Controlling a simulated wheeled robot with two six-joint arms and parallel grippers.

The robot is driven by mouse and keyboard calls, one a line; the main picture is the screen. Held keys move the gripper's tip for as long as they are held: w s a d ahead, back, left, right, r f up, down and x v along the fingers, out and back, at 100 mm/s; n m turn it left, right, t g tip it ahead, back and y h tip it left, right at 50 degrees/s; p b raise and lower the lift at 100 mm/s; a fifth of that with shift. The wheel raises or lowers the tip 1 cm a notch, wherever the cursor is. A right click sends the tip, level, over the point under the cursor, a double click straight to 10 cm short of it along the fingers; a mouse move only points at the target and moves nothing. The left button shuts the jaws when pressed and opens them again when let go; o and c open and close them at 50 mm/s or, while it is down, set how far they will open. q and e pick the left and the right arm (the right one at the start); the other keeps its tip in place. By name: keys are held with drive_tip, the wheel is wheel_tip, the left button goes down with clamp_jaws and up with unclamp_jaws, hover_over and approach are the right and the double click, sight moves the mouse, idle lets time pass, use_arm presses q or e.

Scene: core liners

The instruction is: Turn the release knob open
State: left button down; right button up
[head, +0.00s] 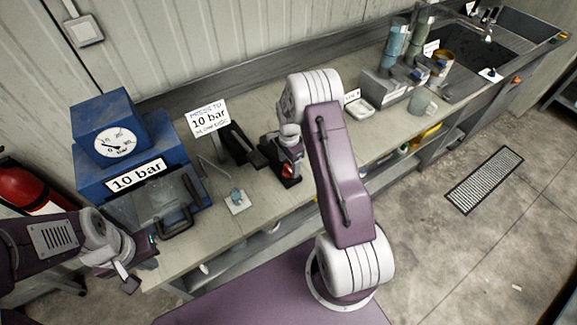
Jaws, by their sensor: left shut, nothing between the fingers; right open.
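A blue press unit (90,158) stands at the left end of the bench. It carries a round white dial gauge (120,143) and a "10 bar" label (136,174). A small pale-blue knob-like piece (237,196) sits on a white plate on the bench to its right; I cannot tell for sure whether it is the release knob, or how it is turned. My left gripper (127,281) is shut and empty near the bench's front left corner, apart from this piece. My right gripper (287,171) is open over the bench, to the piece's right; its fingertips are hard to make out.
A clear-looking cover with a dark handle (177,222) is before the press. A "10 bar" sign (208,119) and a black lever-like part (243,147) stand behind the plate. Cups (422,101), a rack and a sink (470,58) lie right. A red extinguisher (25,187) is far left.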

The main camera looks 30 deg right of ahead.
sight(289, 168)
wheel_tip(289, 168, down, 3)
drive_tip(key=shift+w+f+p, duration=0.1)
drive_tip(key=shift+f+p, duration=0.05)
drive_tip(key=shift+p, duration=0.15)
drive_tip(key=shift+c, duration=0.3)
drive_tip(key=c, duration=1.3)
